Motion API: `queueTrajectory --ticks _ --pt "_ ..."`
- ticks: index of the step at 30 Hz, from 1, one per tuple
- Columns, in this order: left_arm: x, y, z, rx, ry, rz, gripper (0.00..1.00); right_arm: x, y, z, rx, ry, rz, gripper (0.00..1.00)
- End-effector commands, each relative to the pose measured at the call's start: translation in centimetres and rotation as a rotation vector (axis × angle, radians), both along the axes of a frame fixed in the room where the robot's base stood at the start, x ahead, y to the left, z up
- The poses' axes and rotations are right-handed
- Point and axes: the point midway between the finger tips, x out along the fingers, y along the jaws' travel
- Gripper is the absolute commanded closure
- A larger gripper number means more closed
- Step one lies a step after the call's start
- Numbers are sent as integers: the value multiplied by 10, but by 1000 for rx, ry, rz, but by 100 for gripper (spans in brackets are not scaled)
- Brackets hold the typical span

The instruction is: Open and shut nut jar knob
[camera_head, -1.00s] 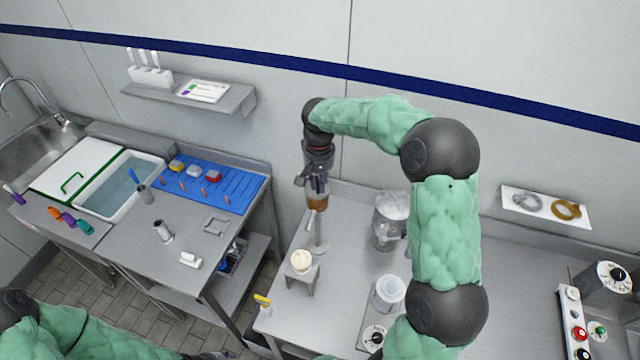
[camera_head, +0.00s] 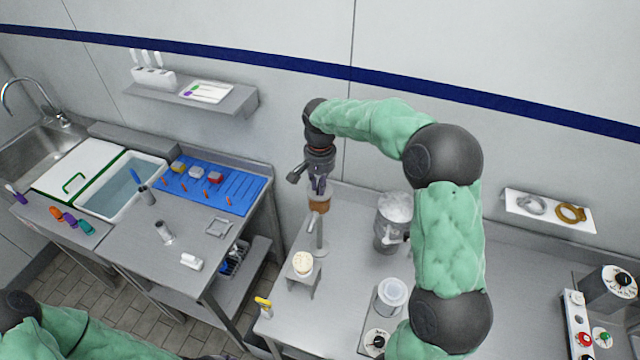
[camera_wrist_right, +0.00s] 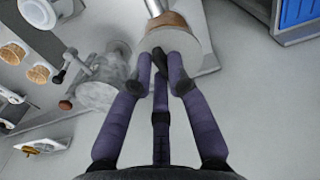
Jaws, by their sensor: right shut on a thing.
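The nut jar (camera_head: 319,206) shows as a brown-filled vessel on a metal stand (camera_head: 318,246) near the back wall. My right gripper (camera_head: 318,190) points down at its top, with the fingers shut. In the right wrist view the gripper's purple fingers (camera_wrist_right: 160,66) close together at the near edge of the jar's pale round top (camera_wrist_right: 190,42). Brown contents (camera_wrist_right: 165,20) show beyond it.
A wall shelf (camera_head: 548,212) is at right.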

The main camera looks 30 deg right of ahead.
Motion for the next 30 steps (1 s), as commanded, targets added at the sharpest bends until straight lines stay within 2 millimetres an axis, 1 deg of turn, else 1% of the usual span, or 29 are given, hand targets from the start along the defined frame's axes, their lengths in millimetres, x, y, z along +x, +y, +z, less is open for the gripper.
queueTrajectory --ticks 1,2,3,4,14,17,20,23,30 --pt "0 0 0 0 0 0 54 0 0 -1 1 2 1 100" --pt "0 0 0 0 0 0 54 0 0 -1 1 2 1 77" --pt "0 0 0 0 0 0 54 0 0 -1 0 1 1 66" --pt "0 0 0 0 0 0 54 0 0 -1 0 1 1 59" --pt "0 0 0 0 0 0 54 0 0 0 0 0 1 59" --pt "0 0 0 0 0 0 54 1 0 6 -1 -2 1 59" --pt "0 0 0 0 0 0 54 1 0 18 -1 -4 1 59" --pt "0 0 0 0 0 0 54 1 0 36 -1 -4 1 59" --pt "0 0 0 0 0 0 54 1 0 83 0 -3 1 59"
